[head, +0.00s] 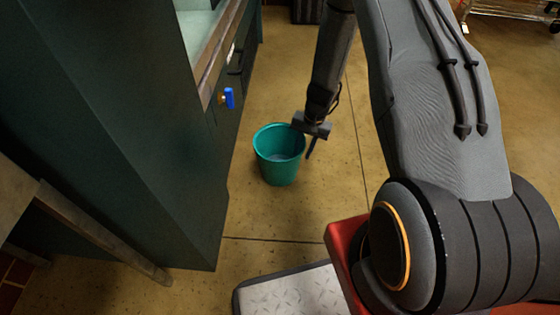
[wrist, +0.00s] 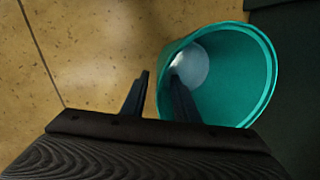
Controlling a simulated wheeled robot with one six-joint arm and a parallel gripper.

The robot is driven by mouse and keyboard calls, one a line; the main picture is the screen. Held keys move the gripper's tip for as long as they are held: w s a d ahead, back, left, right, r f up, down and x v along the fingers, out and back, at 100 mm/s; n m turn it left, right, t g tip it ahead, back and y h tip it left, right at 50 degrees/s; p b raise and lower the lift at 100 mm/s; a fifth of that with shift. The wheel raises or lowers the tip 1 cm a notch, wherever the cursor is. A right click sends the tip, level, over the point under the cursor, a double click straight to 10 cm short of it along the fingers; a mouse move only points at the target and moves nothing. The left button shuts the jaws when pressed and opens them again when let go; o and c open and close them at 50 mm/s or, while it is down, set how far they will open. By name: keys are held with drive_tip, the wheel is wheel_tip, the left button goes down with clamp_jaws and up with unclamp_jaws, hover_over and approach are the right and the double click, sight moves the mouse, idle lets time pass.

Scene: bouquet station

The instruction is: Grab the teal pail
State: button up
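The teal pail (head: 267,163) stands upright on the floor beside the dark green cabinet. In the wrist view the pail (wrist: 262,75) is at right, and I look into its open mouth, with a pale patch at the bottom. My gripper (head: 309,137) is at the pail's right rim in the head view. In the wrist view my gripper (wrist: 160,74) is open, one finger outside the pail and the other over or inside its mouth. The near rim lies between the fingers, with a gap showing on the outer side. Part of that rim is hidden.
The dark green cabinet (head: 130,110) stands close to the pail's left, with a blue-handled fitting (head: 229,97) sticking out above. A wooden leg (head: 105,235) is at lower left. A metal rack (head: 510,10) is at top right. The floor (head: 285,210) in front of the pail is clear.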

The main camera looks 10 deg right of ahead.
drive_tip(key=f, duration=0.1)
drive_tip(key=f+b, duration=0.1)
drive_tip(key=f, duration=0.1)
drive_tip(key=f+b, duration=0.1)
drive_tip(key=shift+w+a+f, duration=0.1)
drive_tip(key=shift+a+f, duration=0.15)
drive_tip(key=shift+a, duration=0.1)
drive_tip(key=shift+c, duration=0.5)
clamp_jaws()
drive_tip(key=shift+r, duration=0.1)
idle(0.5)
